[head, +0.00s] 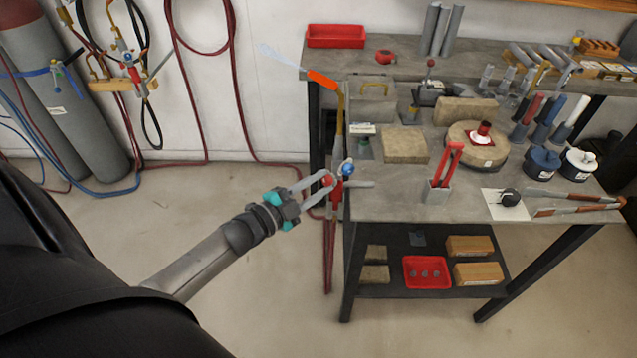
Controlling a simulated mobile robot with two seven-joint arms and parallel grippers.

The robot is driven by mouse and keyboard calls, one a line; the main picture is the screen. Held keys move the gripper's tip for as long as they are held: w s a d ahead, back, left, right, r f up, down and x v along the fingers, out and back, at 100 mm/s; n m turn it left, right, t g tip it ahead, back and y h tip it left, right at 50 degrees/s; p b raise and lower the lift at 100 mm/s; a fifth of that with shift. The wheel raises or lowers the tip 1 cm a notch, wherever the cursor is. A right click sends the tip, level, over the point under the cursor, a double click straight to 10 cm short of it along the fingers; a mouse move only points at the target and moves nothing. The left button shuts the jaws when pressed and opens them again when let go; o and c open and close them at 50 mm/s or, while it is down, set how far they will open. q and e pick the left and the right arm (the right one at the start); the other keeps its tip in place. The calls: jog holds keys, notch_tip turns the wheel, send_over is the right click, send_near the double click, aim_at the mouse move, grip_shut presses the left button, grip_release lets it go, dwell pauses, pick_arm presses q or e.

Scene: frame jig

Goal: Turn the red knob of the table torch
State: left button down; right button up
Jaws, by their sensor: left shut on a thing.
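The table torch (340,118) stands upright at the left edge of the workbench, with a brass tube and a bright orange tip (322,80). A pale bluish streak like a flame (280,56) extends up and left from the tip. A blue knob (348,169) sits on the torch's lower body. The red knob (327,181) is on the left side, partly hidden by my fingers. My left gripper (322,182) reaches in from the left, its pale fingers shut on the red knob. My right gripper is not in view.
Red hoses (328,250) hang below the torch beside the bench leg. The bench top (385,205) holds blocks, a red-handled tool (446,165), tongs (575,206) and canisters. Gas cylinders (75,110) stand at the far left. The floor left of the bench is clear.

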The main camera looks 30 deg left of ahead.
pick_arm(q)
jog(key=shift+m, duration=0.8)
jog(key=c, duration=0.6)
grip_release()
jog(key=v, duration=1.5)
jog(key=shift+s+p, duration=0.15)
jog(key=shift+p, duration=0.3)
